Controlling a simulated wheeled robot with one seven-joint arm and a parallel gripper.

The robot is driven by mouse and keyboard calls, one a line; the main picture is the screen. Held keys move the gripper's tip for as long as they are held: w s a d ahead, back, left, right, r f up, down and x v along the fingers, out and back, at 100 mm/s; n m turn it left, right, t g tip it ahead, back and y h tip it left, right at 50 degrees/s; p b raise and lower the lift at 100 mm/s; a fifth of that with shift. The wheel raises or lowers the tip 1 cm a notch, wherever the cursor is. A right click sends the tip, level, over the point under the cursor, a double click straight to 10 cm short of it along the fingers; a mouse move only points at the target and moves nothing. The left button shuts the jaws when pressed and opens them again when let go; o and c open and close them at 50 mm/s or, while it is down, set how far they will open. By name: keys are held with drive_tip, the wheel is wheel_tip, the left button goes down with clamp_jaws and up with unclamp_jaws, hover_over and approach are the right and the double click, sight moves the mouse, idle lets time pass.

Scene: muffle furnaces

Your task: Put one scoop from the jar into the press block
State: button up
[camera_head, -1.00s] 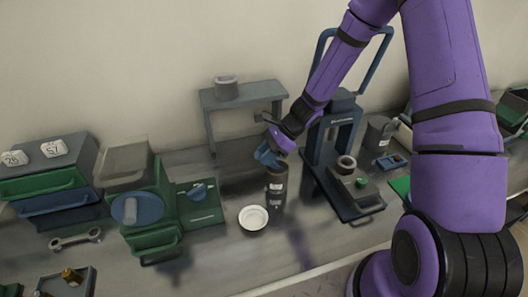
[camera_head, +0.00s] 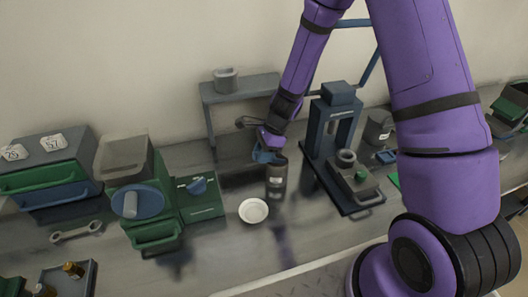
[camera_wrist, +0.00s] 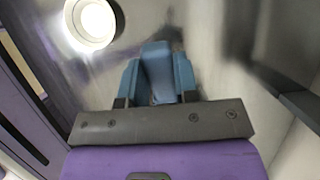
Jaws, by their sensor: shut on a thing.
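The dark jar (camera_head: 277,173) stands upright on the bench, right of the white dish. My gripper (camera_head: 264,155) is at the upper left of the jar, close to its top. In the wrist view my blue fingers (camera_wrist: 158,82) are shut on a blue piece (camera_wrist: 157,66), which looks like the scoop's handle. The scoop's bowl is hidden, so I cannot tell what it holds. On the press (camera_head: 334,125), to the right, a grey block with a round ring (camera_head: 346,158) appears to be the press block.
The white dish (camera_head: 253,211) is in front; it also shows in the wrist view (camera_wrist: 96,20). A grey shelf (camera_head: 240,90) with a cup (camera_head: 225,79) stands behind.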

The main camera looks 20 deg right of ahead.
sight(253, 157)
drive_tip(key=shift+a+f+h, duration=0.25)
drive_tip(key=shift+h, duration=0.55)
drive_tip(key=shift+a+f+h, duration=0.2)
drive_tip(key=shift+h, duration=0.6)
drive_tip(key=shift+a+f+h, duration=0.3)
drive_tip(key=shift+a+h, duration=0.5)
drive_tip(key=shift+h, duration=0.4)
drive_tip(key=shift+a+r, duration=0.2)
drive_tip(key=shift+r, duration=0.45)
drive_tip(key=shift+a+r, duration=0.15)
drive_tip(key=shift+r, duration=0.45)
drive_tip(key=shift+r, duration=0.1)
drive_tip(key=shift+w, duration=0.55)
drive_tip(key=shift+s, duration=0.6)
drive_tip(key=shift+w, duration=0.1)
drive_tip(key=shift+h, duration=0.4)
